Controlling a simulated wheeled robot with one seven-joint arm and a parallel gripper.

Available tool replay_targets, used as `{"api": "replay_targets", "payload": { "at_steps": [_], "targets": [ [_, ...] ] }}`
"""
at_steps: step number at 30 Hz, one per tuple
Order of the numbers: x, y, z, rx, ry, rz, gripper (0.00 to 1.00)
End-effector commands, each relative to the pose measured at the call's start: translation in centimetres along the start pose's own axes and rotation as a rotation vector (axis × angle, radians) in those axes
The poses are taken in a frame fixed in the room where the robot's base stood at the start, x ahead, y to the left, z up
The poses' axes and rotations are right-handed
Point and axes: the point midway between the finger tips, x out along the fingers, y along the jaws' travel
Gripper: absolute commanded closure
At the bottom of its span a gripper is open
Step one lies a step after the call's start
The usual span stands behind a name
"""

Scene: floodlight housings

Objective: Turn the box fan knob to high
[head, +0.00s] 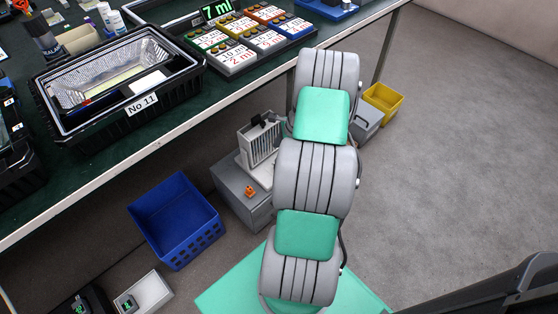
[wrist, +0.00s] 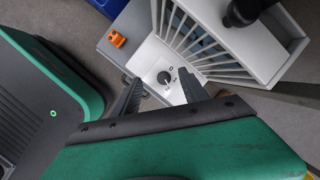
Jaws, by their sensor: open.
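The white box fan (head: 262,146) stands on a grey cabinet under the bench, its slatted grille to the left of my arm in the head view. In the wrist view the fan (wrist: 240,45) fills the upper right.
An orange object (head: 250,191) sits on the grey cabinet (head: 236,190), left of the fan. A blue crate (head: 176,222) stands on the floor to the left. The bench (head: 180,131) edge runs above. A yellow bin (head: 384,101) is behind my arm.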

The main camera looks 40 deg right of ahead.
Motion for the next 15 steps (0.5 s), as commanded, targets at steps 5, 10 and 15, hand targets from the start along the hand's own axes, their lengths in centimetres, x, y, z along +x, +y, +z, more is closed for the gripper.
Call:
{"api": "replay_targets", "payload": {
  "at_steps": [5, 10, 15],
  "targets": [
    [2.3, 0.1, -3.9, 0.214, -0.035, -0.022, 0.48],
    [5.1, 0.2, -3.9, 0.22, -0.037, -0.02, 0.48],
    [8.3, 0.1, -3.8, 0.218, -0.036, -0.021, 0.48]
  ]
}}
